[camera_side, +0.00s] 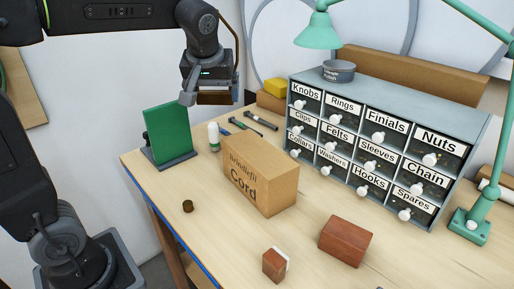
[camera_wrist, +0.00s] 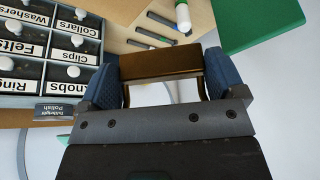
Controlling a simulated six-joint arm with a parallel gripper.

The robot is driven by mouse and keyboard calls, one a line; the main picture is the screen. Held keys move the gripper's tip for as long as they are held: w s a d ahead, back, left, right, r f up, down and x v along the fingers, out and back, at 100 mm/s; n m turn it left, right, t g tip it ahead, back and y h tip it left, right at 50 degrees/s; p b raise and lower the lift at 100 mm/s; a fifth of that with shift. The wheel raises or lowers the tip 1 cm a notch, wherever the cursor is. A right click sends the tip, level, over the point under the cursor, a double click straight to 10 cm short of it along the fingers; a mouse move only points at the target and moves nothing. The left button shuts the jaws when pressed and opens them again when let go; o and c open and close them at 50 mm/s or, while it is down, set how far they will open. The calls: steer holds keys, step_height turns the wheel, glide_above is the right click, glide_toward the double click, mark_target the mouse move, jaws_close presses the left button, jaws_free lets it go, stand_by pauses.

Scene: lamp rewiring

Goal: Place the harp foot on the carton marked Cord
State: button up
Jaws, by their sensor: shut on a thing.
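My gripper (camera_side: 213,96) is raised at the back of the bench, above and to the left of the carton. It is shut on a dark bronze piece, apparently the harp foot (camera_side: 216,98). In the wrist view the harp foot (camera_wrist: 160,64) is a wide bar with bent sides, held between the two blue-grey fingers (camera_wrist: 168,92). The carton marked Cord (camera_side: 260,174) stands upright on the bench in the side view. Its top looks flat and bare. The harp foot is in the air, apart from the carton.
The drawer cabinet (camera_side: 385,135) stands right of the carton, with a grey tin (camera_side: 339,71) on top. A green panel (camera_side: 168,134) and a white-green bottle (camera_side: 214,137) stand left. Tools (camera_side: 246,124) lie behind. Red-brown blocks (camera_side: 345,241) and a small brown cylinder (camera_side: 187,206) are in front.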

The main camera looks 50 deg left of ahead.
glide_above(257, 155)
steer(key=d, duration=0.1)
steer(key=f, duration=0.4)
steer(key=s+f, duration=0.1)
steer(key=f, duration=0.1)
steer(key=shift+f, duration=2.2)
steer(key=shift+f, duration=0.15)
steer(key=o, duration=0.9)
steer(key=shift+o, duration=0.2)
